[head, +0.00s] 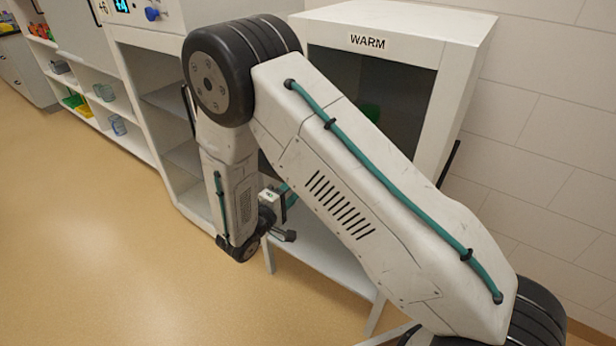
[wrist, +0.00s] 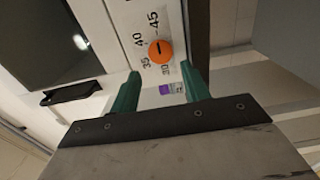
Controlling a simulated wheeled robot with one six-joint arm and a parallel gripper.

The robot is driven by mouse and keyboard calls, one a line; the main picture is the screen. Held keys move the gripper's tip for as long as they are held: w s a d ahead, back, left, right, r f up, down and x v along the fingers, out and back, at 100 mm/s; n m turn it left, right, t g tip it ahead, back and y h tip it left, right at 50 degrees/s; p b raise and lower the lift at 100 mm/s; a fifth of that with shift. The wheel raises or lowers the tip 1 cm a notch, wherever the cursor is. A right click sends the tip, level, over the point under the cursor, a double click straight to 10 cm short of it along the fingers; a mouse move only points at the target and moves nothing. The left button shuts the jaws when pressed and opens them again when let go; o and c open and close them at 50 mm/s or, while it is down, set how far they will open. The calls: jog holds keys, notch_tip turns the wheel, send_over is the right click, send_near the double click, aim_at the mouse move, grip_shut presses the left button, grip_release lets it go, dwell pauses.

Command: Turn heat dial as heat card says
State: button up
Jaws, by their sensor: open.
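The heat dial (wrist: 160,51) is a round orange knob with a dark pointer mark, on a white panel in the wrist view. I cannot tell for sure which number the mark points at. My gripper (wrist: 159,72) is open, with its two green fingertips apart just short of the dial and nothing held between them. A small purple and white label (wrist: 171,89) shows between the fingers; its text is too small to read. In the head view my arm hides the dial. I cannot make out a heat card.
The white cabinet marked WARM (head: 368,41) stands behind my arm, with a dark window. Shelves with coloured bins (head: 77,103) line the far left. The floor at left is clear.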

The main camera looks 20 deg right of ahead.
jog(key=x, duration=0.7)
jog(key=shift+w+d, duration=0.2)
jog(key=shift+d, duration=0.05)
jog(key=c, duration=0.7)
